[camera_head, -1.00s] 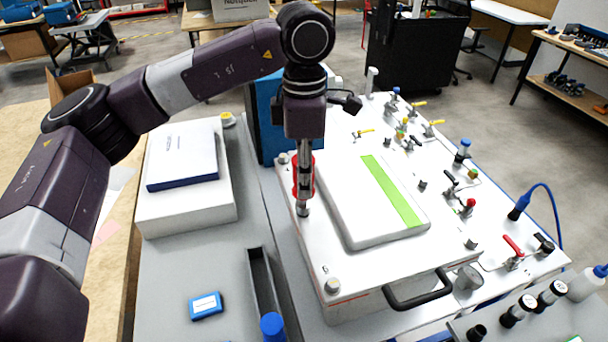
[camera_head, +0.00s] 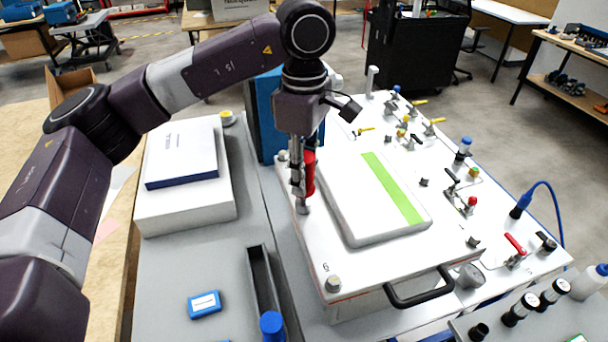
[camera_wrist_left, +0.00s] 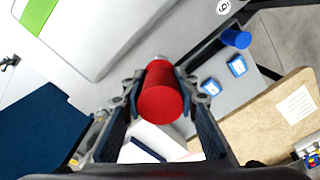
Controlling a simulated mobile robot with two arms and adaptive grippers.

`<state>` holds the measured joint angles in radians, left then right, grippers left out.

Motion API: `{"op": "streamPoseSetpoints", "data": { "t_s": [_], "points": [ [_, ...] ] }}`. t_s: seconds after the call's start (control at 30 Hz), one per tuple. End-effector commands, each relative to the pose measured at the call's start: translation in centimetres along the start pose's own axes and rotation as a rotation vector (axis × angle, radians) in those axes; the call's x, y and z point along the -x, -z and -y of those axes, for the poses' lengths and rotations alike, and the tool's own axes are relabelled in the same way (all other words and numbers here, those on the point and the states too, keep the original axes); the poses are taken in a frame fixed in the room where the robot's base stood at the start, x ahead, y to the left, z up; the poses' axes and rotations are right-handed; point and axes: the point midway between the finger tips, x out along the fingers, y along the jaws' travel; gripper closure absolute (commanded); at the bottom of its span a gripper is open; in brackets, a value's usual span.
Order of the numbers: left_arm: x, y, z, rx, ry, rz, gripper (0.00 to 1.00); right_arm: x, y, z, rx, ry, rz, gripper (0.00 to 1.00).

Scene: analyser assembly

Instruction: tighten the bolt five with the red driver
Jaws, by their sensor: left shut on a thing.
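My left gripper (camera_head: 301,165) is shut on the red driver (camera_head: 309,172), which it holds upright. The driver's lower end is at a bolt (camera_head: 302,207) on the left edge of the white analyser lid (camera_head: 318,245); the contact itself is too small to make out. In the left wrist view the red driver handle (camera_wrist_left: 160,95) sits between the two fingers (camera_wrist_left: 157,100). Other bolts show at the lid's front left corner (camera_head: 333,284), back left (camera_head: 283,157) and front right (camera_head: 473,242). My right gripper is not in view.
A raised white cover with a green stripe (camera_head: 392,190) lies right of the driver. A blue block (camera_head: 268,115) stands behind it. A white box (camera_head: 185,205) is on the left. A black handle (camera_head: 418,292) juts out in front. Valves and clamps crowd the right side.

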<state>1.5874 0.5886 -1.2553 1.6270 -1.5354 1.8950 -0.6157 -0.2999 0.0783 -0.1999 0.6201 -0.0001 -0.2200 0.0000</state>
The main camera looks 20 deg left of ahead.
Motion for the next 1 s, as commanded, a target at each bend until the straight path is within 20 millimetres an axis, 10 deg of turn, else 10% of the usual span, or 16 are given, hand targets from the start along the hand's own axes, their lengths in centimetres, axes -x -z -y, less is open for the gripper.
{"op": "streamPoseSetpoints", "data": {
  "t_s": [0.87, 0.9, 1.0],
  "points": [
    [-0.1, 0.0, 0.1, -1.165, 0.000, -0.003, 1.00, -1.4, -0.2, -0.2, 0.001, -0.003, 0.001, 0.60],
    [-0.1, 0.0, 0.1, -1.154, 0.000, -0.003, 0.68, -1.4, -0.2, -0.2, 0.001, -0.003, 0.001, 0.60],
    [-0.1, 0.0, 0.1, -1.152, 0.000, -0.003, 0.59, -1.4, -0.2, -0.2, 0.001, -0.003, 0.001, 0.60]
  ]
}}
